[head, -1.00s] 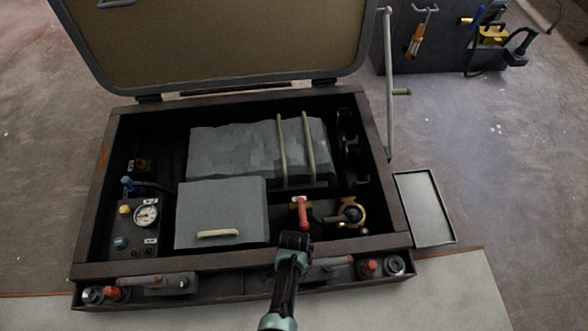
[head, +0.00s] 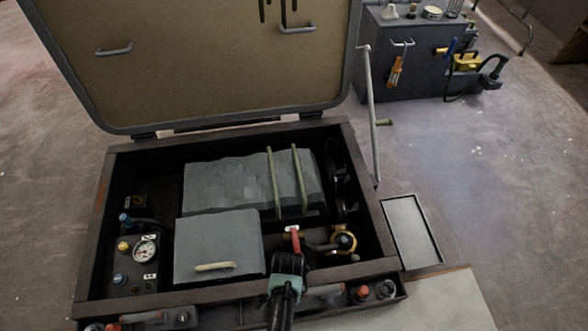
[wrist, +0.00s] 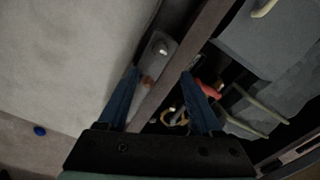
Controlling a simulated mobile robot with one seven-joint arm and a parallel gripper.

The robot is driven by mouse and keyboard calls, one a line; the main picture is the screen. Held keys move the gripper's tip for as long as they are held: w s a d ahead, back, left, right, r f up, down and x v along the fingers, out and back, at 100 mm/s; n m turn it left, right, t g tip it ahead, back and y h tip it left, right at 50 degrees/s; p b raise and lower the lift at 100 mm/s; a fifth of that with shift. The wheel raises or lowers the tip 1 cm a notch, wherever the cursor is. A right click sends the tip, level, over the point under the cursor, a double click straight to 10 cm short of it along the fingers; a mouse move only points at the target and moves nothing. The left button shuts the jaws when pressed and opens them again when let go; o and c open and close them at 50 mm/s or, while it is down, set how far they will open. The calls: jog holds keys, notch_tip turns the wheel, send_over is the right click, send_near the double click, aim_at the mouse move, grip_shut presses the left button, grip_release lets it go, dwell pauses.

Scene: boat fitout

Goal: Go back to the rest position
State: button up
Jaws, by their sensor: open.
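My gripper (wrist: 163,100) is open in the wrist view, with its two blue fingers apart and nothing between them. In the head view my gripper (head: 290,258) is over the front rim of the open box, just in front of the red-handled valve (head: 293,238). The fingertips are hard to make out there. The red handle also shows beyond the right finger in the wrist view (wrist: 210,89).
The open box (head: 84,255) holds a grey block with a pale handle (head: 218,245), a strapped grey bundle (head: 225,185) and a gauge panel (head: 144,250). Its lid (head: 220,70) stands raised. A shallow tray (head: 412,232) lies at right. A tool cabinet (head: 400,70) stands behind.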

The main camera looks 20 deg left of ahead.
jog(key=w+a+r+n+t+y, duration=0.2)
jog(key=w+r+t, duration=0.6)
jog(key=w+r, duration=1.45)
jog(key=w+d+r+n+t, duration=0.1)
jog(key=w+d+r+t, duration=0.15)
jog(key=r, duration=0.95)
jog(key=w+d+r+t, duration=0.1)
jog(key=w+r+t, duration=0.25)
jog(key=r, duration=0.95)
jog(key=s+d+r+n+t, duration=0.1)
jog(key=s+d+r+t, duration=0.1)
jog(key=r, duration=0.6)
jog(key=s+d+r+t, duration=0.2)
jog(key=r+t, duration=0.1)
jog(key=r, duration=0.5)
jog(key=s+d+r+n+t, duration=0.1)
jog(key=s+r+t, duration=0.15)
jog(key=r, duration=0.45)
jog(key=s+d+r+n+t+h+p, duration=0.1)
jog(key=s+d+r+t, duration=0.15)
jog(key=s+r, duration=0.65)
jog(key=s+d+r+t+h+p, duration=0.15)
jog(key=s+r+t, duration=0.25)
jog(key=s+r, duration=0.45)
notch_tip(320, 180, up, 33)
jog(key=w+p, duration=0.2)
jog(key=p, duration=2.9)
jog(key=shift+w+f+g, duration=0.15)
jog(key=shift+g, duration=0.15)
